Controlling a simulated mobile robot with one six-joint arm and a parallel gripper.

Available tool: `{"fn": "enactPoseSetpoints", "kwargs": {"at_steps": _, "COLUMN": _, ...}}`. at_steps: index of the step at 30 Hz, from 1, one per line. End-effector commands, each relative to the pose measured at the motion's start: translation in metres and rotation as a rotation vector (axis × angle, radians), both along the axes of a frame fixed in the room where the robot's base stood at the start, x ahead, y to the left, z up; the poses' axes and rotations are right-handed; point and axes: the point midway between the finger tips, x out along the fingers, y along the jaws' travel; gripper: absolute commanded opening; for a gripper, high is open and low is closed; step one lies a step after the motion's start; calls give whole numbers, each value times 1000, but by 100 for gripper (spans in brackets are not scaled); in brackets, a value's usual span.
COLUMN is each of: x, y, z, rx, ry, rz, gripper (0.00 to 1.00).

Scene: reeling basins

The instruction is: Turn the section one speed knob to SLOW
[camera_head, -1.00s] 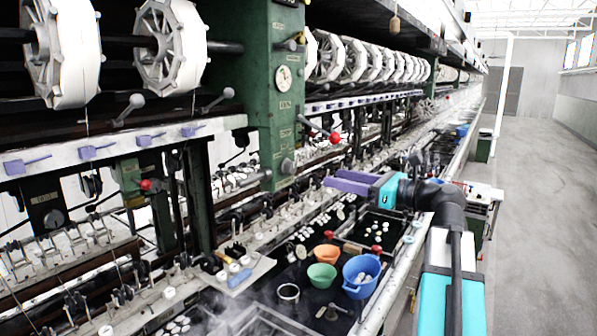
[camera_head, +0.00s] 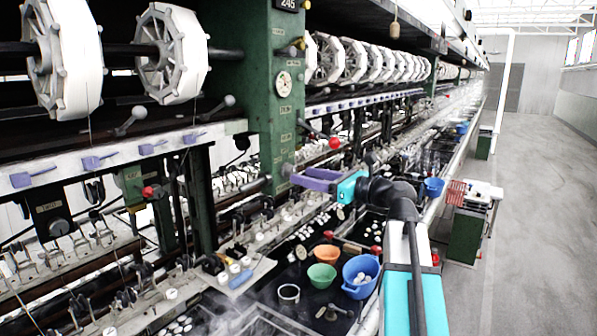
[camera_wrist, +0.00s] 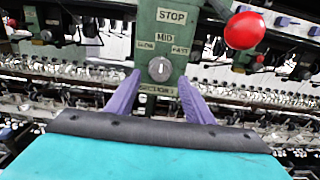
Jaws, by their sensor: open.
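The section one speed knob (camera_wrist: 160,68) is a round grey dial on a green post (camera_wrist: 158,18), above a SECTION 1 plate. Its pale mark looks upright, toward the MID label (camera_wrist: 171,40). A small label at left looks like SLOW, and one at right like FAST. My gripper (camera_wrist: 159,77) has its two purple fingers apart and empty, one on each side of the knob in the wrist view. In the head view my gripper (camera_head: 293,176) reaches to the lower part of the post (camera_head: 270,100); I cannot tell whether it touches the knob.
A red ball lever (camera_wrist: 244,30) sticks out right of the knob; it also shows in the head view (camera_head: 334,143). Below the arm are basins with a blue bowl (camera_head: 361,275), a green bowl (camera_head: 321,275) and an orange bowl (camera_head: 327,253). The aisle floor (camera_head: 540,200) at right is clear.

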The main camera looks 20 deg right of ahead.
Motion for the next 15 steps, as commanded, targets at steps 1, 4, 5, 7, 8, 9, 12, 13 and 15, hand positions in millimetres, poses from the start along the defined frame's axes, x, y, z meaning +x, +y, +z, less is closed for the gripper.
{"fn": "enactPoseSetpoints", "kwargs": {"at_steps": 1, "x": 6, "y": 5, "z": 2, "rx": -1, "ry": 1, "rz": 3, "gripper": 48}}
{"fn": "enactPoseSetpoints", "kwargs": {"at_steps": 4, "x": 16, "y": 11, "z": 2, "rx": 0, "ry": 0, "rz": 2, "gripper": 48}}
{"fn": "enactPoseSetpoints", "kwargs": {"at_steps": 5, "x": 19, "y": 13, "z": 2, "rx": 0, "ry": 0, "rz": 2, "gripper": 48}}
{"fn": "enactPoseSetpoints", "kwargs": {"at_steps": 7, "x": 24, "y": 16, "z": 2, "rx": 0, "ry": 0, "rz": 2, "gripper": 48}}
{"fn": "enactPoseSetpoints", "kwargs": {"at_steps": 8, "x": 26, "y": 17, "z": 1, "rx": 0, "ry": 0, "rz": 1, "gripper": 48}}
{"fn": "enactPoseSetpoints", "kwargs": {"at_steps": 9, "x": 28, "y": 18, "z": 1, "rx": 0, "ry": 0, "rz": 0, "gripper": 48}}
{"fn": "enactPoseSetpoints", "kwargs": {"at_steps": 12, "x": 31, "y": 21, "z": 1, "rx": 0, "ry": 0, "rz": 0, "gripper": 48}}
{"fn": "enactPoseSetpoints", "kwargs": {"at_steps": 13, "x": 32, "y": 21, "z": 0, "rx": -1, "ry": -1, "rz": 0, "gripper": 48}}
{"fn": "enactPoseSetpoints", "kwargs": {"at_steps": 15, "x": 32, "y": 21, "z": 0, "rx": -1, "ry": -1, "rz": 0, "gripper": 48}}
